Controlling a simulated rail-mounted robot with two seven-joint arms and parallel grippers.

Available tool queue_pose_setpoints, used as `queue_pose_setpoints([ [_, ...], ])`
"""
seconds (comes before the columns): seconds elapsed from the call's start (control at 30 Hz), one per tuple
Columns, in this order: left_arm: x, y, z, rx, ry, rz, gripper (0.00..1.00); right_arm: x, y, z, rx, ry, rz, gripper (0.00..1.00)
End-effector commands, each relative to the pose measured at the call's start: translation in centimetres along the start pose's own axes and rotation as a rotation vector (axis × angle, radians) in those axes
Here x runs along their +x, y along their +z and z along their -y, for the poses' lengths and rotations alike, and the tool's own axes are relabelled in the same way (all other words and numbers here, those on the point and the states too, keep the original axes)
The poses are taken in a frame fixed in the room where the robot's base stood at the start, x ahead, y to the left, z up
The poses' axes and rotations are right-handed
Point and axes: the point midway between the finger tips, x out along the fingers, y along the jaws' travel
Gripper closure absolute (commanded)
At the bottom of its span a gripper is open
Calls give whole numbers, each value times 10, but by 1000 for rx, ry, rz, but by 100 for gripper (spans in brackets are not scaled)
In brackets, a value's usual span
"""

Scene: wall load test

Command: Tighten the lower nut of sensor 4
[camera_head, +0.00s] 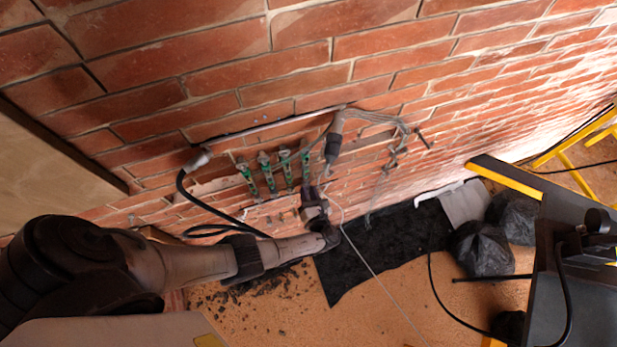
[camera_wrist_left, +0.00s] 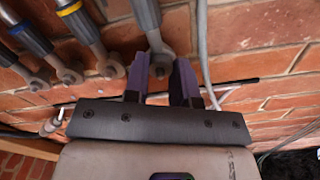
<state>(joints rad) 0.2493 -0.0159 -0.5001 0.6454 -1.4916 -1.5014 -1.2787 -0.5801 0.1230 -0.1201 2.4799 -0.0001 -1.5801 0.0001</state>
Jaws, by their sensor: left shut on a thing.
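Several green, slim sensors (camera_head: 267,172) stand in a row on the brick wall, with metal ends. Sensor 4 (camera_wrist_left: 147,14) is the rightmost in that view. Its lower nut (camera_wrist_left: 160,71) sits in the eye between my left fingers. My left gripper (camera_head: 313,196) is at the lower end of the row; in the wrist view its purple fingers (camera_wrist_left: 160,82) are shut on the nut, one on each side. My right gripper is not seen.
Loose grey cables (camera_head: 390,135) hang farther right. Black sheeting (camera_head: 385,250), black bags (camera_head: 482,248) and rubble (camera_head: 265,295) lie on the floor. A dark table (camera_head: 575,270) stands at right.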

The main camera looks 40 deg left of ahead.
Motion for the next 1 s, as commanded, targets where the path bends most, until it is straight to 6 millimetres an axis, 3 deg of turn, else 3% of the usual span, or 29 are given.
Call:
queue_pose_setpoints([
  [0.5,-2,4,0,420,2,4,99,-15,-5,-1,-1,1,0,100],
  [1.0,-2,3,0,584,3,3,99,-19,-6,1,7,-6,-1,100],
])
